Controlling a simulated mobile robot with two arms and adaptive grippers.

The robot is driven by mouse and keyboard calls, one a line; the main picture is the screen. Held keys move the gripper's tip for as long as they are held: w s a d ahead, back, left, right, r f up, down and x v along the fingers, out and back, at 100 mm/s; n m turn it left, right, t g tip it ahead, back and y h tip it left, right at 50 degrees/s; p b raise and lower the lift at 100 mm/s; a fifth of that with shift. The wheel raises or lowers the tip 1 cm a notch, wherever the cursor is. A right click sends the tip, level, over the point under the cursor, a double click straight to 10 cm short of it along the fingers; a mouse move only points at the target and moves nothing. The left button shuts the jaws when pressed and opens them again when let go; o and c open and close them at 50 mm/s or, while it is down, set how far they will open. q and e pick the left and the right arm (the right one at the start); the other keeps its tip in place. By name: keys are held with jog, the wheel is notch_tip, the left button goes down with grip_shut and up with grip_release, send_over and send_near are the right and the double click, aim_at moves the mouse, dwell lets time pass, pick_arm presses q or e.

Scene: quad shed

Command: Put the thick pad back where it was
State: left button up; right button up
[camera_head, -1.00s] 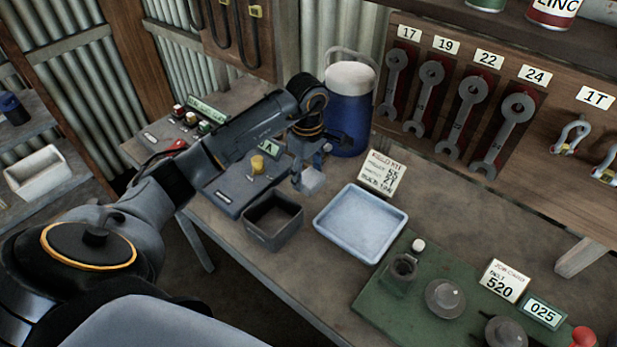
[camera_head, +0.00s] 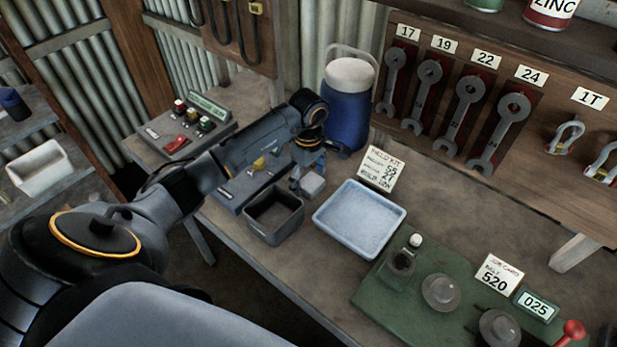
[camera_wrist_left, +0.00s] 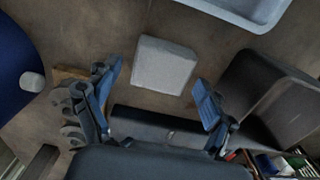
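The thick pad is probably the pale grey square block (camera_head: 312,184). It lies on the bench between the dark bin and the blue jug, left of the light-blue tray. In the left wrist view the block (camera_wrist_left: 165,65) sits just ahead of and between my fingers, with a gap on both sides. My left gripper (camera_head: 308,171) is open, empty and close above the block; its spread fingers also show in the left wrist view (camera_wrist_left: 155,84). Part of the block is hidden by the gripper in the head view. My right gripper is not in view.
The dark open bin (camera_head: 274,232) stands close beside the block, and the shallow light-blue tray (camera_head: 362,222) lies to its right. A blue jug (camera_head: 346,115) stands behind. A green board (camera_head: 400,310) holds several parts at the front right.

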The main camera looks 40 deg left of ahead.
aim_at(309, 180)
pick_arm(q)
jog(key=shift+r, duration=0.3)
notch_tip(309, 180, up, 12)
jog(key=b, duration=0.3)
jog(key=shift+f, duration=0.15)
dwell(0.4)
